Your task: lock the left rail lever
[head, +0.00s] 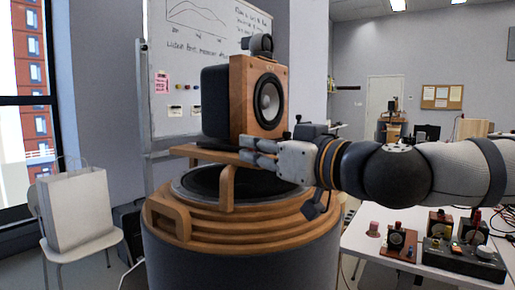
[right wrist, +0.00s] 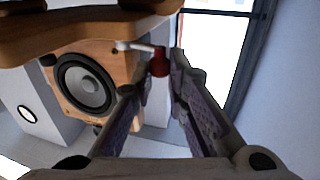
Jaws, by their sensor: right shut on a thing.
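A wooden speaker (head: 258,95) with a dark cone stands on a wooden platform (head: 208,155) above a round turntable base. My right gripper (head: 252,150) reaches in from the right to the platform's edge, below the speaker. In the right wrist view, a lever with a red knob (right wrist: 160,62) and a thin pale arm (right wrist: 130,46) sits at the wooden edge. The fingertips of my right gripper (right wrist: 157,80) are shut on the red knob. The speaker (right wrist: 85,85) shows beyond it. In the head view the lever is hidden behind the gripper. My left gripper is in no view.
The round wooden-ringed base (head: 240,212) stands below the platform. A white table (head: 368,243) with small electrical boxes (head: 400,240) is at right. A chair with a paper bag (head: 75,207) is at left. A whiteboard (head: 190,60) stands behind.

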